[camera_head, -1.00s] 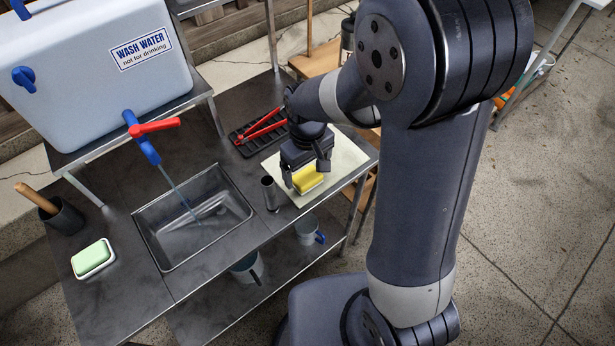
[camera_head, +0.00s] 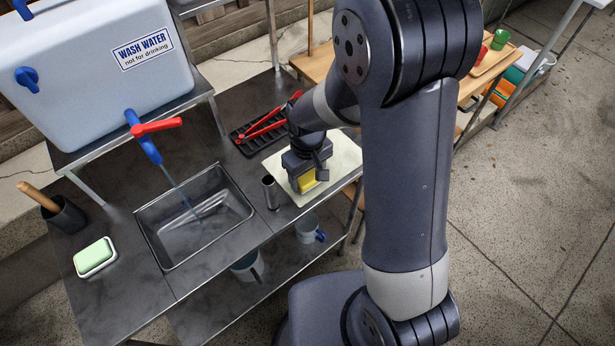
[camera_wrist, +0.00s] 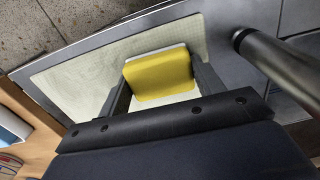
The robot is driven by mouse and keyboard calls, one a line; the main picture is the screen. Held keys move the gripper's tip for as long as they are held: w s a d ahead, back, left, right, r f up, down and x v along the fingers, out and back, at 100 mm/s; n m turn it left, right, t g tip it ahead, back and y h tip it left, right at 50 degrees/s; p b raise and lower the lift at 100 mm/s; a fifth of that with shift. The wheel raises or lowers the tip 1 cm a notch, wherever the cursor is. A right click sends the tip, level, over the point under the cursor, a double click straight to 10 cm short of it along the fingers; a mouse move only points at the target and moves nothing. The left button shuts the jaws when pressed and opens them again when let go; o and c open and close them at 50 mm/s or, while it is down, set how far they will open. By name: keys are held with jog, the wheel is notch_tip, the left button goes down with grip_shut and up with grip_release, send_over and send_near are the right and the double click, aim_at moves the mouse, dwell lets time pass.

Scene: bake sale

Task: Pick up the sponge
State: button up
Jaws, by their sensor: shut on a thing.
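The sponge (camera_head: 307,181) is yellow with a pale layer on one face. It is between the fingers of my gripper (camera_head: 313,174), above or on a pale cloth mat (camera_head: 344,157) at the right end of the metal sink table. In the wrist view, the sponge (camera_wrist: 161,75) sits between both fingertips of my gripper (camera_wrist: 158,84), which is shut on it. The cloth mat (camera_wrist: 75,88) lies beneath. I cannot tell for certain whether the sponge touches the mat.
Red tongs (camera_head: 268,123) lie on a black rack (camera_head: 250,142) behind. The sink basin (camera_head: 195,220) is further left, with a green soap bar (camera_head: 95,255) in a white dish. A blue-handled mug (camera_head: 308,229) stands on the lower shelf.

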aim_at(308, 175)
jog(key=c, duration=0.3)
notch_tip(308, 175, up, 10)
jog(key=shift+r+b, duration=0.1)
jog(key=shift+b, duration=0.2)
dwell(0.4)
